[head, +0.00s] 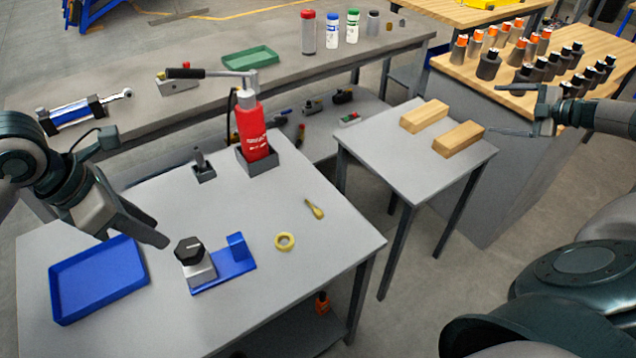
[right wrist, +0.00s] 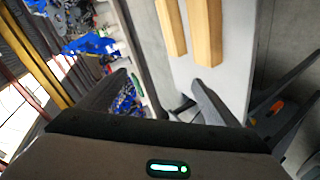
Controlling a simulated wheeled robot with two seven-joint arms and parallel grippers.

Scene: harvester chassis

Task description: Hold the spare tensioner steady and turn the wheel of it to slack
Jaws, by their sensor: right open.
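The spare tensioner, a blue base (head: 238,267) with an upright blue end, a silver block and a black knob-like wheel (head: 188,250), stands on the front grey table. My left gripper (head: 135,241) hangs just left of it, above the table beside the blue tray. Its fingers look apart, with nothing between them, and do not touch the tensioner. My right gripper (head: 503,111) is open and empty, far to the right near the wooden-topped bench. In the right wrist view its two fingers (right wrist: 165,98) are spread apart. The tensioner is not clearly seen there.
A blue tray (head: 98,280), a yellow ring (head: 284,242), a small yellow tool (head: 315,209) and a red bottle (head: 253,130) in a grey holder share the table. A small side table (head: 408,163) bears two wooden blocks (head: 458,139). The table's front right is clear.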

